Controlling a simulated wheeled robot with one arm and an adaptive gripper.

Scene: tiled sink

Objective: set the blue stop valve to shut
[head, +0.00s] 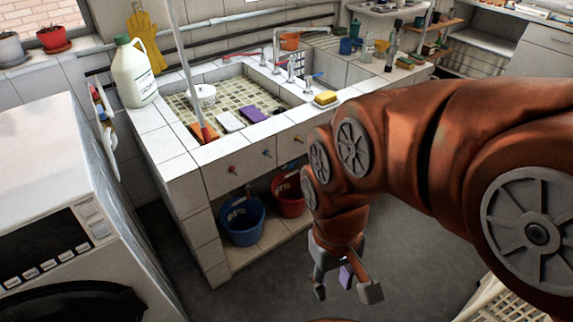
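A small blue knob (267,154) sits on the tiled front face of the sink unit, between a red knob (231,169) on its left and another small knob to its right. It looks like the blue stop valve. It is too small here to tell how it is turned. My gripper (345,288) hangs pointing down over the grey floor, right of and below the knob, well apart from it. Its fingers are spread. A small purple patch shows between them; I cannot tell what it is.
Blue (242,221) and red (290,194) buckets stand on the shelf under the sink (190,152). A white jug (134,72) and a yellow sponge (326,97) are on the rim. A white machine (50,150) stands at left. A pale crate (505,300) is at lower right.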

